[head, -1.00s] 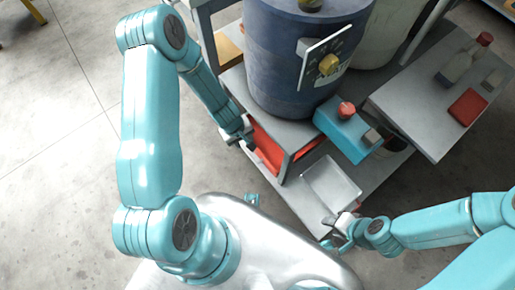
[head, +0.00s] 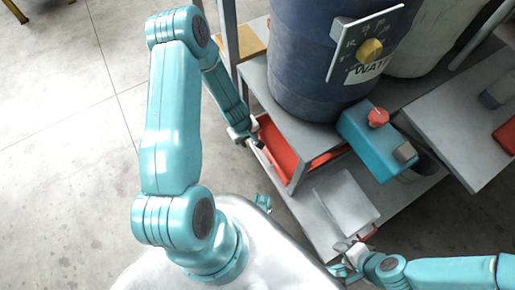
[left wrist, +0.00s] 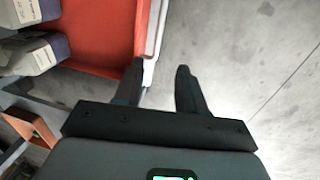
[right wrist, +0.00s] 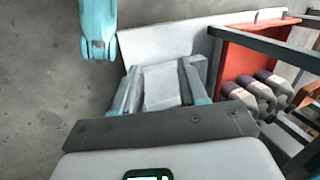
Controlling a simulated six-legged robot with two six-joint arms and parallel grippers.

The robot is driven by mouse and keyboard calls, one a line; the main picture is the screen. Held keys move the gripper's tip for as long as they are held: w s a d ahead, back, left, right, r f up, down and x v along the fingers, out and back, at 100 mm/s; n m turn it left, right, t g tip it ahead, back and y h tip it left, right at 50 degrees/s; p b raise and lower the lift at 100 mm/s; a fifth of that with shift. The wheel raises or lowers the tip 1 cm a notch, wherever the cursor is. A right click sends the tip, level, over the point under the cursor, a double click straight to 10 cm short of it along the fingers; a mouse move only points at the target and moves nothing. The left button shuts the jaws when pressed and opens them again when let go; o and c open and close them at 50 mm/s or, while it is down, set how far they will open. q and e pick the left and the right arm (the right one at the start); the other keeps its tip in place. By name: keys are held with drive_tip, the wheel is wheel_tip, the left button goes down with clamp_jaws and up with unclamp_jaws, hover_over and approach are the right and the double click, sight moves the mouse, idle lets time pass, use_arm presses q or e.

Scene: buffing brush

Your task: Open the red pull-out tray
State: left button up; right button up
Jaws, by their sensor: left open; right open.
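The red pull-out tray (head: 276,150) sits under a grey shelf and shows partly drawn out. Its red inside (left wrist: 100,30) holds several bottles (left wrist: 35,55) in the left wrist view, and it also shows in the right wrist view (right wrist: 240,60). My left gripper (head: 248,138) is open at the tray's outer edge. In the left wrist view a pale front panel (left wrist: 152,45) reaches between my left fingertips (left wrist: 160,75), nearer the left finger; contact is unclear. My right gripper (head: 350,258) is open by a pale grey flat piece (head: 345,200), which shows between its fingers (right wrist: 160,80).
A blue barrel (head: 325,50) with a dial plate (head: 365,45) stands on the grey shelf (head: 300,130). A teal box (head: 375,145) with a red knob is on the right. A grey side table (head: 450,115) stands at far right.

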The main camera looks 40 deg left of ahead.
use_arm(q)
drive_tip(key=w+f+b, duration=0.1)
drive_tip(key=f+b, duration=0.1)
drive_tip(key=f, duration=0.3)
drive_tip(key=w+f+b, duration=0.1)
drive_tip(key=f+b, duration=0.1)
drive_tip(key=f, duration=0.3)
drive_tip(key=w+f+b, duration=0.1)
drive_tip(key=f+b, duration=0.1)
drive_tip(key=f, duration=0.2)
drive_tip(key=shift+d+f, duration=0.4)
clamp_jaws()
